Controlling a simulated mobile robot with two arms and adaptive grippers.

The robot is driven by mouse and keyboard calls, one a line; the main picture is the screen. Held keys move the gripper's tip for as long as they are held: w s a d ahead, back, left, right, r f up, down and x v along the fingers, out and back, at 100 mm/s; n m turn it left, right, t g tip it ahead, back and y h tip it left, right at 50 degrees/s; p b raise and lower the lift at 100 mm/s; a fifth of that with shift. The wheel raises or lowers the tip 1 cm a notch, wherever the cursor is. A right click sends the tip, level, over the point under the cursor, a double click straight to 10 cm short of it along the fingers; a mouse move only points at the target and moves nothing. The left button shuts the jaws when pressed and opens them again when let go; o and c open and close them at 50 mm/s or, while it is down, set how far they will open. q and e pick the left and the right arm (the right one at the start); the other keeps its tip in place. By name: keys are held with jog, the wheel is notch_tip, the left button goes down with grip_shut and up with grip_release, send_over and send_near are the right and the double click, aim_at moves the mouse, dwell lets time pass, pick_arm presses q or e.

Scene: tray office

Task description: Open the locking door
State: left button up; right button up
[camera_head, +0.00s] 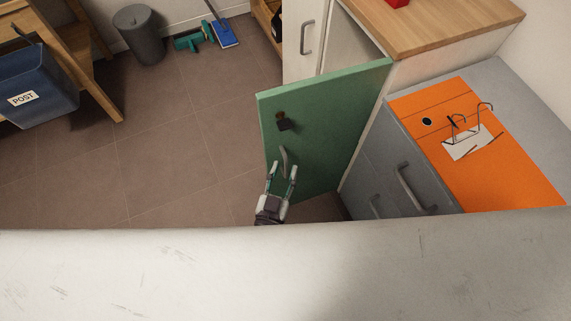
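The green door (325,130) stands swung out at an angle from the white cabinet, in the middle of the head view. It has a dark lock knob (284,123) near its upper free side and a metal handle (284,156) below it. My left gripper (283,168) is at the lower end of the handle, its two fingers apart on either side of it. I cannot tell whether the fingers touch the handle or door. My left arm behind the gripper is hidden. My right gripper is not in view.
A grey drawer unit (375,165) with an orange top (490,185) stands right of the door. A wooden-topped cabinet (430,30) is behind. A bin (140,38), blue broom (224,35) and blue post box (38,85) are left. Brown floor left of the door is clear.

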pick_arm(q)
jog(key=v, duration=1)
jog(key=shift+w, duration=0.1)
